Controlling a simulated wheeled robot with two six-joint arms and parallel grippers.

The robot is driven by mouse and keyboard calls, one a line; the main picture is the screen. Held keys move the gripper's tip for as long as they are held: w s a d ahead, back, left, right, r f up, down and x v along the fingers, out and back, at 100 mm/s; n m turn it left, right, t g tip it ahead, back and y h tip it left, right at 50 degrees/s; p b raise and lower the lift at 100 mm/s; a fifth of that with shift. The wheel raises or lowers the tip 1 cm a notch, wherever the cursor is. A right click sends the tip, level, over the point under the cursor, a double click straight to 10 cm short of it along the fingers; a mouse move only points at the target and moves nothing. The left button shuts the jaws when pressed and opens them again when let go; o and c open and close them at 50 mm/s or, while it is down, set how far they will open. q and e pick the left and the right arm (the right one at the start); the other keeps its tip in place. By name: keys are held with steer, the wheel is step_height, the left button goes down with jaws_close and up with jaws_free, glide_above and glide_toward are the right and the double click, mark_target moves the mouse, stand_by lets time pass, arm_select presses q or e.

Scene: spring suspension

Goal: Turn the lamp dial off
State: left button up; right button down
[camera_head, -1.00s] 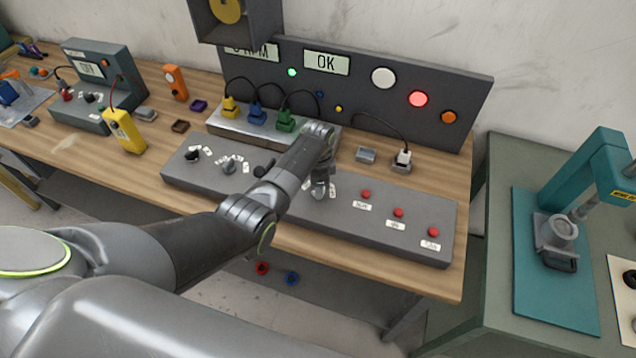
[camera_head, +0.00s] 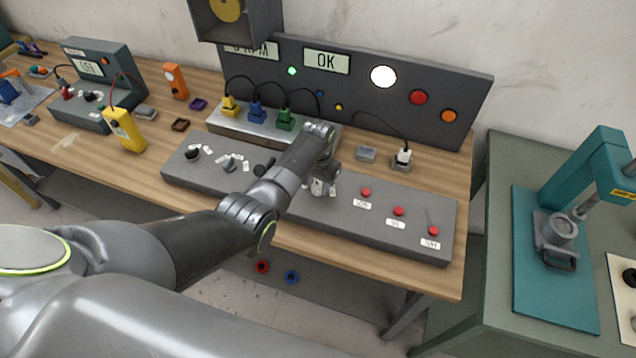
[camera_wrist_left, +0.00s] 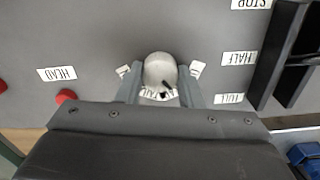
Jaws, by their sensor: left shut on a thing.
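The lamp dial is a pale round knob (camera_wrist_left: 160,68) with a dark pointer mark, ringed by small white labels, in the left wrist view. The pointer is toward the lower part of the dial in that view; the label there is too small to read surely. My left gripper (camera_head: 322,187) is over the sloped grey control panel (camera_head: 400,240), its fingers (camera_wrist_left: 160,80) shut on either side of the dial. In the head view the gripper mostly hides the dial. On the upright board, the white lamp (camera_head: 383,76) is lit, while the red lamp (camera_head: 418,97) and orange lamp (camera_head: 449,116) look dim.
Red buttons (camera_head: 398,211) lie right of the dial. A black lever (camera_wrist_left: 285,50) stands beside the STOP, HALF and FULL labels. Coloured plugs (camera_head: 256,113) sit in a strip behind my arm. A teal press (camera_head: 600,170) stands on the right bench.

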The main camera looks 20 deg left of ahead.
arm_select(q)
steer(key=n, duration=0.6)
arm_select(e)
steer(key=shift+a, duration=0.1)
arm_select(q)
steer(key=shift+n, duration=0.3)
stand_by(0.3)
steer(key=o, duration=1)
steer(key=shift+c, duration=0.2)
